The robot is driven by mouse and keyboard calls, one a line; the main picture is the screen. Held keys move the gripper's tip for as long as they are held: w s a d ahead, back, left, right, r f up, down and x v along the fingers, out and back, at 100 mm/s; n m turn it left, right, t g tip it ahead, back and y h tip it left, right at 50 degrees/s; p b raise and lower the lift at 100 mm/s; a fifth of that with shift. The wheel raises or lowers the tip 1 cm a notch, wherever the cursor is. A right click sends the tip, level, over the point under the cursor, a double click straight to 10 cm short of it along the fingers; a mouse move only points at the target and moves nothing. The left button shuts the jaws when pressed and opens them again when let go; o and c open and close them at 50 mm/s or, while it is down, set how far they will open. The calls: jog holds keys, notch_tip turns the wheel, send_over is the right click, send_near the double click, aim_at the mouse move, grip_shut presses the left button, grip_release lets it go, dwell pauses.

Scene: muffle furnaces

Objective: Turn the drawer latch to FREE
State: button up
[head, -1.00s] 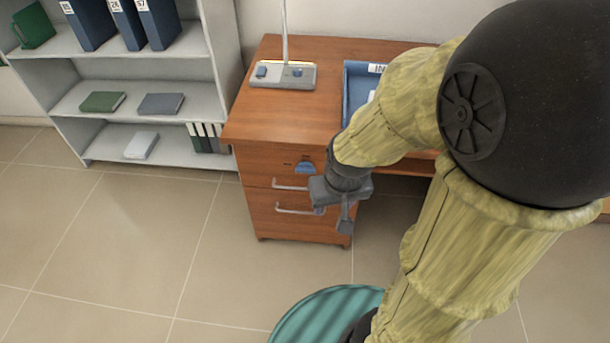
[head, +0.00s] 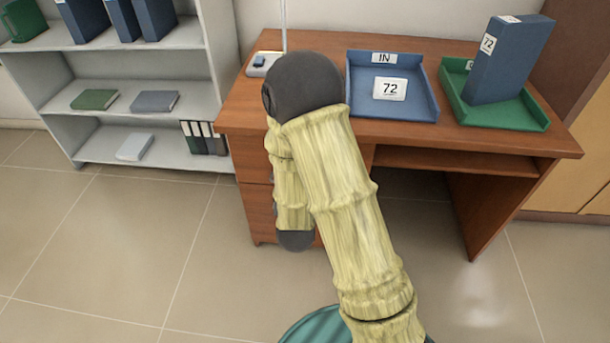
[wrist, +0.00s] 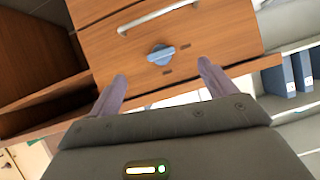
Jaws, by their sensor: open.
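The drawer latch (wrist: 160,54) is a blue knob with a raised bar on the brown drawer front (wrist: 225,32). Its bar lies nearly level in the wrist view, slightly tilted. Two small dark marks sit beside and below it, too small to read. My gripper (wrist: 162,71) is open and empty. Its two fingers point at the drawer front, one to each side of the latch and a little below it in the picture, apart from it as far as I can tell. In the head view my arm hides the latch and the gripper.
A metal drawer handle (wrist: 157,16) is near the latch. On the desk (head: 325,55) are a blue tray (head: 420,112) marked IN with a 72 card, and a green tray (head: 500,123) with a blue binder (head: 510,60). Shelves (head: 130,85) stand left.

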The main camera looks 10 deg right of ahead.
jog(key=f+t+h+b, duration=0.1)
jog(key=s+f+t+b, duration=0.1)
jog(key=f+t+b, duration=0.1)
jog(key=s+a+f+t+h+b, duration=0.1)
jog(key=f+t, duration=0.1)
jog(key=shift+s+f+n+h+b, duration=0.1)
jog(key=shift+n+h+b, duration=0.2)
jog(key=shift+n, duration=0.1)
jog(key=shift+f, duration=0.1)
jog(key=b+x, duration=0.3)
jog(key=x, duration=0.5)
jog(key=b+x, duration=0.3)
jog(key=x, duration=0.6)
jog(key=shift+w+r+b, duration=0.25)
jog(key=shift+r+b, duration=0.05)
